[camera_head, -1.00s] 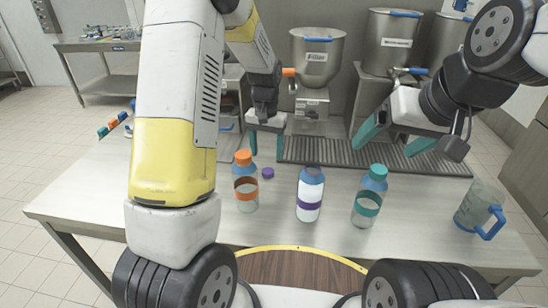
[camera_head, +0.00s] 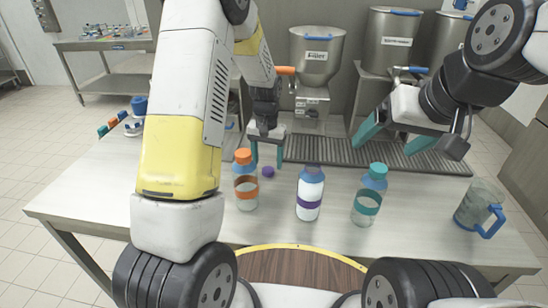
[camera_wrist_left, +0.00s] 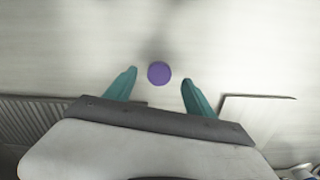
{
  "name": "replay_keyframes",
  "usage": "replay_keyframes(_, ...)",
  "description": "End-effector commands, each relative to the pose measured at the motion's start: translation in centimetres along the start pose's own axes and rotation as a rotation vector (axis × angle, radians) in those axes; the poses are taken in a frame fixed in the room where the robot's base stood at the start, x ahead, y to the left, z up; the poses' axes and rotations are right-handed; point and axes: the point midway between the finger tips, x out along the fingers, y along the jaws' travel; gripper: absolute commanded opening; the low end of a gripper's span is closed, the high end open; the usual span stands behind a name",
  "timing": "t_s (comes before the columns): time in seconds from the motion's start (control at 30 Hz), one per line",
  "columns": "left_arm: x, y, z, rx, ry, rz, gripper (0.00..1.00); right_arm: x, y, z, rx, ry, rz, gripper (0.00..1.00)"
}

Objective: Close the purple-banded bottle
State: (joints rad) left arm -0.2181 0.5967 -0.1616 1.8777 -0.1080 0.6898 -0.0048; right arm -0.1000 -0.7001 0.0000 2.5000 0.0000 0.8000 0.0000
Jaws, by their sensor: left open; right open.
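The purple-banded bottle (camera_head: 310,194) stands upright on the table between two other bottles, with no coloured cap on its top. A small purple cap (camera_head: 268,171) lies on the table behind and to the left of it. My left gripper (camera_head: 266,163) is open and points down above the purple cap. In the left wrist view the cap (camera_wrist_left: 159,73) shows between the two teal fingertips and a little beyond them, not gripped. My right gripper (camera_head: 393,140) is open and empty, above the grated strip at the right.
An orange-banded bottle (camera_head: 246,182) with an orange cap stands at the left, and a teal-banded bottle (camera_head: 369,196) with a teal cap at the right. A clear jug (camera_head: 477,207) stands at the right edge. A steel filler hopper (camera_head: 316,55) is at the back.

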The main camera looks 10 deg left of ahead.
Motion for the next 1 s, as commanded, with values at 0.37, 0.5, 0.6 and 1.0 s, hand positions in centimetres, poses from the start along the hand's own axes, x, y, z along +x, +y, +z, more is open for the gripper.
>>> replay_keyframes(0.37, 3.2, 0.0, -0.2, 0.0, 0.001, 0.0, 0.63, 0.0, 0.0, 0.0, 0.0, 0.0, 0.0, 0.85)
replay_keyframes(0.5, 3.2, 0.0, -0.2, 0.0, 0.001, 0.0, 0.63, 0.0, 0.0, 0.0, 0.0, 0.0, 0.0, 0.85)
replay_keyframes(0.6, 3.2, 0.0, -0.2, 0.0, 0.001, 0.0, 0.63, 0.0, 0.0, 0.0, 0.0, 0.0, 0.0, 0.85)
replay_keyframes(1.0, 3.2, 0.0, -0.2, 0.0, 0.001, 0.0, 0.01, 0.0, 0.0, 0.0, 0.0, 0.0, 0.0, 0.85)
